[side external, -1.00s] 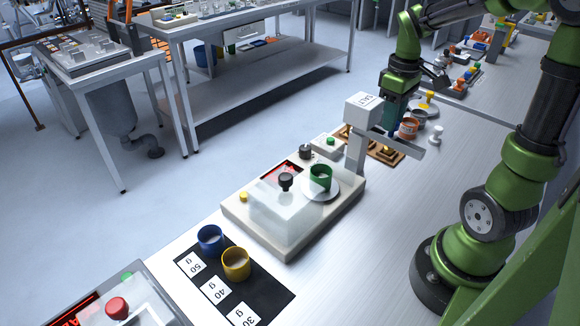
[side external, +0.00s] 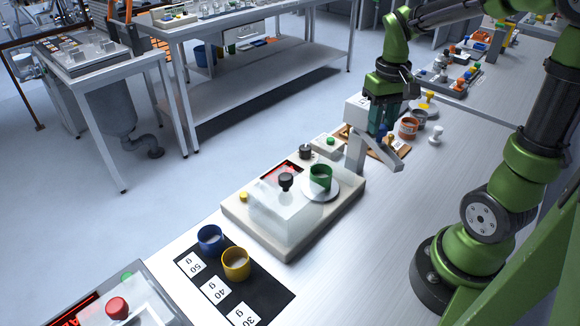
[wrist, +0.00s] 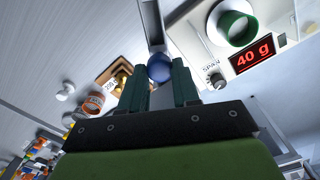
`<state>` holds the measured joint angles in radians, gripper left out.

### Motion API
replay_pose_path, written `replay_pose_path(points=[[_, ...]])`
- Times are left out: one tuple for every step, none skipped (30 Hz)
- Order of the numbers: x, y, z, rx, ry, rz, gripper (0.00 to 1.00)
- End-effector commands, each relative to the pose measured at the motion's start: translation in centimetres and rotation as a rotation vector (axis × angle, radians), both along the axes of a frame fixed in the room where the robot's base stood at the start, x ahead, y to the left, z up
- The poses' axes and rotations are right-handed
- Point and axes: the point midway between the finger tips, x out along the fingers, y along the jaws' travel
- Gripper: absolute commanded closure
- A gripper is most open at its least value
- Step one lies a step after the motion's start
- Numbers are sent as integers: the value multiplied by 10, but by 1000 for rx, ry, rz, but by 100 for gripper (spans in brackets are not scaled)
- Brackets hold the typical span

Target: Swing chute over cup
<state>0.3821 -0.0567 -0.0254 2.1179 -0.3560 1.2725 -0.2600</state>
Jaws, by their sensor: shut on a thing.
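The white salt hopper (side external: 357,112) stands on a post at the back of the balance, partly hidden by my gripper. Its grey chute (side external: 386,152) points toward the front right, away from the green cup (side external: 320,178). The cup stands upright on the balance's round pan (side external: 322,191). My gripper (side external: 381,130) points down over the chute, its fingers shut on a blue ball knob. In the wrist view, the blue knob (wrist: 159,67) sits between the fingertips, with the chute (wrist: 152,14) beyond it. The green cup (wrist: 237,28) shows at upper right, beside the chute's end.
The balance display (wrist: 254,52) reads 40 g. A clear cover with a black knob (side external: 286,181) stands left of the cup. Blue (side external: 210,239) and yellow (side external: 236,264) cups stand on a black mat.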

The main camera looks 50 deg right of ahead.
Motion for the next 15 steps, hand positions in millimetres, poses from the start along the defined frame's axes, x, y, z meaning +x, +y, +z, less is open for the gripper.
replay_pose_path(points=[[3,4,1,-1,-3,-40,100],[4,6,1,-1,-3,-69,100],[5,8,1,-1,-3,-107,100],[7,10,1,-1,-3,-136,100],[8,12,1,-1,-3,-164,100],[10,14,1,-1,-3,-203,100],[12,16,1,-1,-3,-231,100],[13,17,1,-1,-3,-259,100],[15,19,1,0,-2,-297,100],[17,21,1,0,-2,-326,100],[18,22,1,1,-3,-355,100],[21,24,1,0,-3,-392,100],[23,26,1,0,-4,-420,100],[24,27,1,0,-4,-449,100],[27,28,1,0,-4,-488,100]])
